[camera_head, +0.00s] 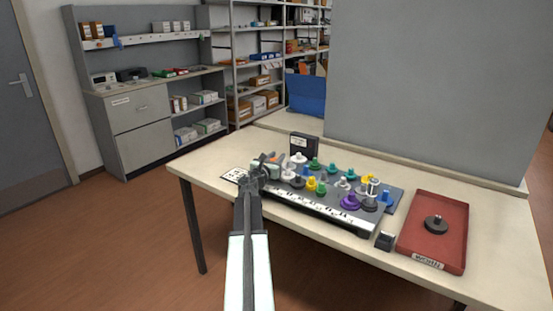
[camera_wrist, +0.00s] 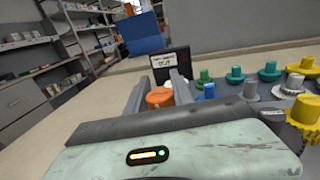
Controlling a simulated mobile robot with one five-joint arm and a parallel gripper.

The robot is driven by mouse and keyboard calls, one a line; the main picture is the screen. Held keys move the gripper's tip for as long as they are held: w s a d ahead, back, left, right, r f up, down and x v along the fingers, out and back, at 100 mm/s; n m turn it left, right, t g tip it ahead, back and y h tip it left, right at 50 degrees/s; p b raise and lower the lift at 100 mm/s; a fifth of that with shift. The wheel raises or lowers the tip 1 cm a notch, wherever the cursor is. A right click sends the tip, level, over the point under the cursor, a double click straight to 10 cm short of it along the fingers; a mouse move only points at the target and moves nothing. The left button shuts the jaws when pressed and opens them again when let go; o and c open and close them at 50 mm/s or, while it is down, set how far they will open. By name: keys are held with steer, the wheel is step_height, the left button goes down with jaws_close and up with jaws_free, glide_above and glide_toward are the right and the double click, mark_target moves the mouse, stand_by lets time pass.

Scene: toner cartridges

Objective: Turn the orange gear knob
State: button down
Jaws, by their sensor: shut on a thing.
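The orange gear knob (camera_wrist: 160,98) sits between the two fingers of my gripper (camera_wrist: 159,88) in the wrist view, with its lower part hidden behind my gripper body. In the head view my gripper (camera_head: 264,170) is at the left end of the knob panel (camera_head: 318,207). A small bit of orange shows beside the fingers there, and most of the knob is hidden. My gripper is shut on the orange knob. How far the knob is turned cannot be told.
Many coloured knobs crowd the panel to the right, including a blue knob (camera_wrist: 209,90) close to my right finger. A dark box with a white label (camera_wrist: 171,63) stands behind. A red tray (camera_head: 432,237) holding a black knob (camera_head: 436,225) lies at the right.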

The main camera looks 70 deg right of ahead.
mark_target(271, 159)
steer(key=shift+w+d+r+n+t, duration=0.1)
steer(key=shift+w+n+t, duration=0.1)
steer(key=shift+n+t, duration=0.8)
steer(key=shift+w+d+n+t, duration=0.15)
steer(key=shift+n+t, duration=0.35)
steer(key=shift+t, duration=0.9)
steer(key=n+t+y, duration=0.1)
steer(key=n+t, duration=0.1)
steer(key=t, duration=0.1)
steer(key=w+n+t+y, duration=0.1)
steer(key=n+t+y, duration=0.1)
steer(key=t, duration=0.1)
steer(key=shift+w+a, duration=0.15)
steer(key=shift+a, duration=0.05)
steer(key=n+t+y, duration=0.2)
steer(key=t, duration=0.1)
steer(key=shift+w+a+n, duration=0.2)
steer(key=shift+w+n, duration=0.1)
steer(key=shift+n, duration=0.1)
steer(key=shift+w+a+n+t+y, duration=0.2)
steer(key=shift+n+t+y, duration=0.4)
steer(key=shift+y, duration=0.25)
steer(key=shift+w+a+n+t+y, duration=0.1)
steer(key=shift+a+n+t+y, duration=0.1)
steer(key=shift+n+t+y, duration=0.55)
steer(key=shift+a+y, duration=0.1)
steer(key=shift+y, duration=0.2)
steer(key=c, duration=1.1)
jaws_free()
steer(key=shift+w, duration=0.15)
